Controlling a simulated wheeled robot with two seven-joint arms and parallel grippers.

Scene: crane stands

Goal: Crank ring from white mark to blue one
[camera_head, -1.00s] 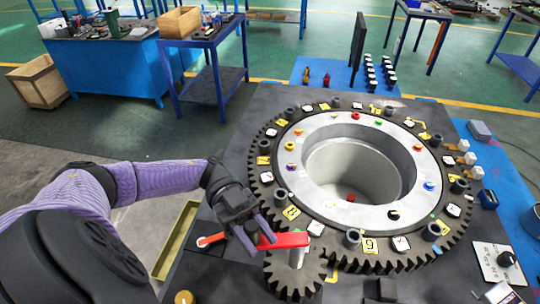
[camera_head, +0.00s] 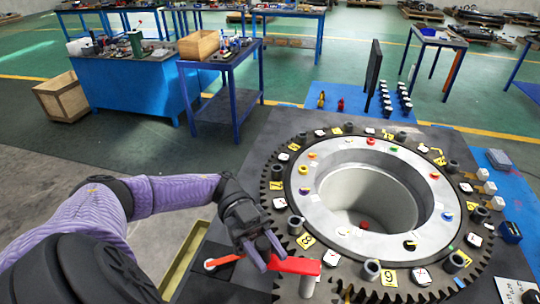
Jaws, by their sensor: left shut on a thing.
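The toothed ring (camera_head: 285,214) is a large dark gear with a silver inner collar (camera_head: 320,222), carrying yellow number tags, white tags and coloured studs. A white mark (camera_head: 331,257) sits on the ring's near left side. A blue stud (camera_head: 447,216) is on the collar's right side. The red crank arm (camera_head: 298,265) lies over the small pinion at the ring's near left edge. My left gripper (camera_head: 264,256) is shut at the crank's left end, around its handle, which the fingers partly hide. My right gripper is not in view.
A blue mat (camera_head: 340,98) with small bottles and dark pegs lies behind the ring. Blue benches (camera_head: 131,80) and a wooden crate (camera_head: 62,97) stand at the back left. A yellow-edged tray (camera_head: 183,262) is left of the crank.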

